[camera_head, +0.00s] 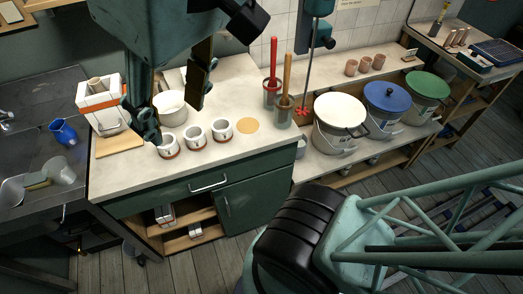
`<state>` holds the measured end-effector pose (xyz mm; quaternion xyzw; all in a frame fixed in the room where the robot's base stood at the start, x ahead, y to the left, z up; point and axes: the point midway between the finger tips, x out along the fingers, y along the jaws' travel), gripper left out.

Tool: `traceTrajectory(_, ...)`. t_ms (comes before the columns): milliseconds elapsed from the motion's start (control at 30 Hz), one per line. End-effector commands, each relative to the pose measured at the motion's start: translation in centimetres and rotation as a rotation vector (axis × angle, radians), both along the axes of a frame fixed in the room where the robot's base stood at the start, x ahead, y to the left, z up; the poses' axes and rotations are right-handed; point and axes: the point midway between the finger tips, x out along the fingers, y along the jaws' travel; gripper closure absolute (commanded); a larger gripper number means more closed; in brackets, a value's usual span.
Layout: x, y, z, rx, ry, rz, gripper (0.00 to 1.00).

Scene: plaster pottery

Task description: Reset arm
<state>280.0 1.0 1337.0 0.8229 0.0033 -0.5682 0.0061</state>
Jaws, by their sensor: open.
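My gripper (176,108) hangs at the upper left of the head view, above the back of the white worktop (225,155). Its two dark fingers are spread apart, and I see nothing held between them. Below it, three small white cups with reddish bases stand in a row: a left cup (168,147), a middle cup (195,138) and a right cup (222,130). A larger white bowl (172,108) stands behind them, partly hidden by the gripper.
An orange-and-white box (100,97) stands left of the gripper. Tools stand in jars (283,112) at the right. Lidded buckets (340,112) fill a lower shelf. A sink with a blue jug (63,132) is at far left. The worktop's front is clear.

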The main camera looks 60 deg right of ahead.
Motion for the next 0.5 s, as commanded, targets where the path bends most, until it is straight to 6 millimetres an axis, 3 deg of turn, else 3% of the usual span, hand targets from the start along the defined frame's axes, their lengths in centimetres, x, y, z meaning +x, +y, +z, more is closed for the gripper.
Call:
traceTrajectory(33,-0.7,0.0,-2.1,0.008,0.019,-0.013,0.57)
traceTrajectory(100,-0.7,0.0,-2.7,0.008,0.019,-0.013,0.57)
traceTrajectory(500,-0.7,0.0,-3.8,0.008,0.020,-0.014,0.57)
